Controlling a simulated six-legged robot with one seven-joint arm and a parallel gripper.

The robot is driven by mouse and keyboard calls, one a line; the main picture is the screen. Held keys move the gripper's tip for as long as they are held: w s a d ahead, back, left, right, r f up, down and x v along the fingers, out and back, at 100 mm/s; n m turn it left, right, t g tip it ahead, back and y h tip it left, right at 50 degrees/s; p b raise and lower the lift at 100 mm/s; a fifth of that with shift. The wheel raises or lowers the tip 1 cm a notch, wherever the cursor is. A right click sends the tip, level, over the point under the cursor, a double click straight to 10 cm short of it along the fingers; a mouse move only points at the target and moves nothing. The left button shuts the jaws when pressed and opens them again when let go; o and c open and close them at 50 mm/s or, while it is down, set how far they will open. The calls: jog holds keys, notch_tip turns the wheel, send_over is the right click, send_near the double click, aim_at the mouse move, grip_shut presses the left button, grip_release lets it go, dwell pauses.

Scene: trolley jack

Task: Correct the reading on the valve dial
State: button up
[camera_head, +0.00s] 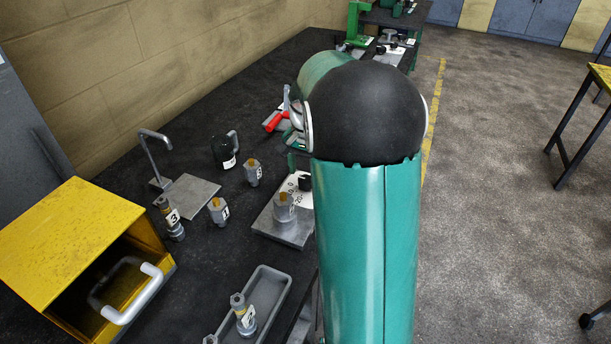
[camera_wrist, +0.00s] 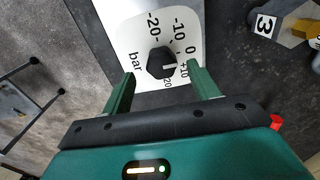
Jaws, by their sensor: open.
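The valve dial (camera_wrist: 187,15) is a white plate in the wrist view, printed "bar" with a scale from -20 through -10 and 0 to +10 and 20. A black knob (camera_wrist: 160,62) sits at its middle. A short pale mark shows on the knob's right side, on the side of +10 and 20; the exact reading is too small to tell. My gripper (camera_wrist: 161,73) is open, with one green finger on each side of the knob's near side, apart from it. A white numbered plate (camera_head: 291,187) with a black knob shows partly beside my arm.
A yellow box (camera_head: 62,245) with a grey handle stands at the left. A grey tray (camera_head: 268,288) and several numbered metal fittings (camera_head: 219,211) stand on the dark bench. A red-handled tool (camera_head: 275,121) lies further back. Open floor (camera_head: 490,200) is at the right.

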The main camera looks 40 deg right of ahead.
aim_at(305, 179)
jog(key=shift+w+f, duration=0.15)
jog(key=shift+f, duration=1.35)
jog(key=c, duration=1)
jog(key=shift+o, duration=0.2)
jog(key=shift+n, duration=0.4)
jog(key=n, duration=0.3)
jog(key=shift+r, duration=0.1)
jog(key=shift+n, duration=2.5)
